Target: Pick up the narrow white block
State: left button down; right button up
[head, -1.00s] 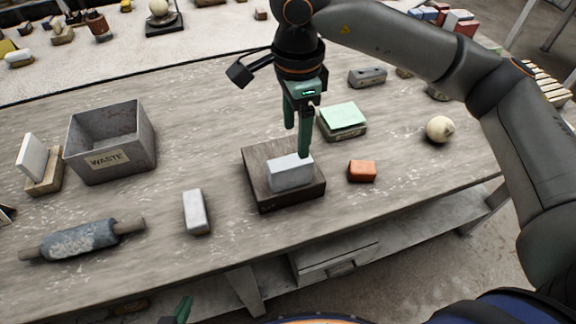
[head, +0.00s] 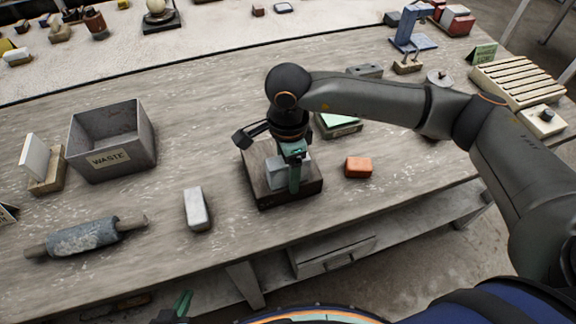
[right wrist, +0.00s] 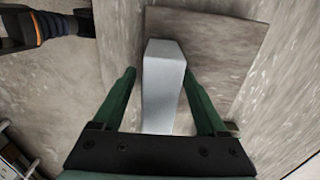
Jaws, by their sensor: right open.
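A white block (head: 275,173) lies on a dark wooden board (head: 268,201), partly hidden by my right gripper (head: 295,178). In the right wrist view this block (right wrist: 161,85) looks long and narrow and lies between the open green fingers of my right gripper (right wrist: 160,78). There is a clear gap at the left finger and a smaller one at the right. Another white block (head: 197,209), slim, lies on the bare table left of the board. My left gripper (head: 182,304) shows only in part at the bottom edge, far from both blocks; its opening cannot be made out.
An orange block (head: 358,167) sits right of the board. A green-topped block (head: 338,122) stands behind it, close to my right arm. A grey waste bin (head: 112,142) and a rolling pin (head: 85,240) are on the left. The table around the slim block is clear.

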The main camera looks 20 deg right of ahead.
grip_shut()
dwell(0.5)
jog(key=shift+r, duration=0.1)
dwell(0.8)
